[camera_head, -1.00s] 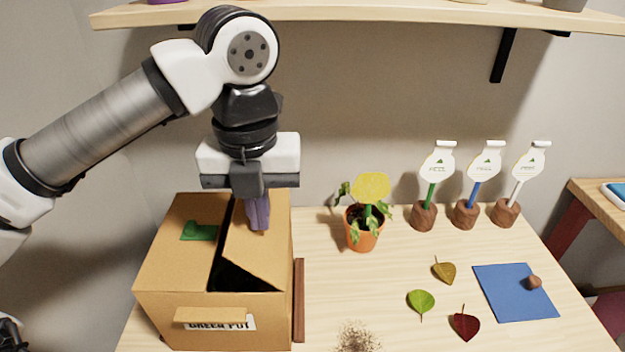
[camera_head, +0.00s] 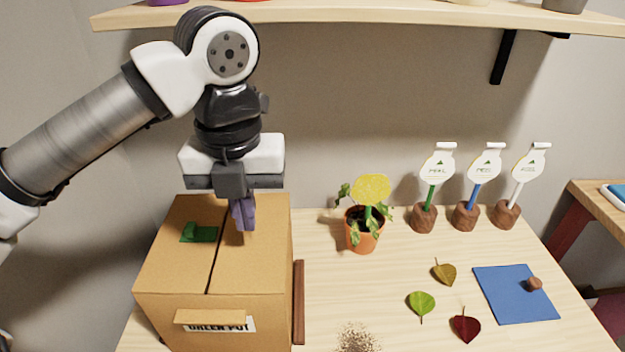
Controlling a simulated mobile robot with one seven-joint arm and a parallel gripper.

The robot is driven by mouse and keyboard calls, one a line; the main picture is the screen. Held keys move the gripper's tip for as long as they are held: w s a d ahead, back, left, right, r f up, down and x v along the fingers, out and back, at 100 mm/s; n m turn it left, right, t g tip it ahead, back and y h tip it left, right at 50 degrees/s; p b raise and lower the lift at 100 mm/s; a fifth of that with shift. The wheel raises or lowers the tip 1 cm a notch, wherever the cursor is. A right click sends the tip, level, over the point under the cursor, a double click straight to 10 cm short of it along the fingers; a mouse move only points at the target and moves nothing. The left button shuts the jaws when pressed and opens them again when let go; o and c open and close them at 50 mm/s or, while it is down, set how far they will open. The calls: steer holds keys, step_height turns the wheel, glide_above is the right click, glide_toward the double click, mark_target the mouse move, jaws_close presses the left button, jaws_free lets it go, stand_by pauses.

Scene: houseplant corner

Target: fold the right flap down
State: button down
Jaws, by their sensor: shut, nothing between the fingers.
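The cardboard box (camera_head: 165,275) stands at the left of the table, with a label reading "GREEN POT" on its front. Its right flap (camera_head: 256,265) lies down flat, level with the left flap (camera_head: 172,262), and a thin seam runs between them. My gripper (camera_head: 243,226) is shut and empty, pointing down with its purple fingertips at the right flap, near the seam towards the back. I cannot tell whether the tips touch the cardboard. The box's inside is hidden. A green piece (camera_head: 199,232) lies on the left flap near the seam.
A reddish-brown strip (camera_head: 299,300) stands along the box's right side. A potted plant (camera_head: 362,235) with a yellow tag is right of the box. Label stakes, loose leaves, a soil patch (camera_head: 358,338) and a blue mat (camera_head: 505,300) lie further right. A shelf (camera_head: 360,14) hangs above.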

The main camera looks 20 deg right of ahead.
step_height(320, 180, up, 9)
steer(key=p, duration=0.5)
steer(key=shift+p, duration=0.4)
steer(key=shift+f, duration=0.15)
